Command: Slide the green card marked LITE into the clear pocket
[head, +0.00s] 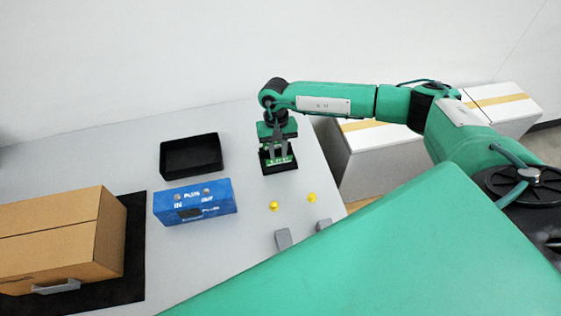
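The green card (280,162) with pale, barely legible lettering stands at a small black holder (284,169) on the grey table, right of centre. My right gripper (280,152) points down directly over the card, with its fingertips at the card's upper edge. The view is too small to tell whether the fingers are closed on it. I cannot make out a clear pocket. My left gripper is not in view.
A black tray (191,156) and a blue box marked PLUS (195,202) stand left of the card. A cardboard box (60,240) sits on a black mat (133,250). Two yellow knobs (273,206) and two grey pieces (283,239) are near the front. White cartons (375,160) stand beyond the table.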

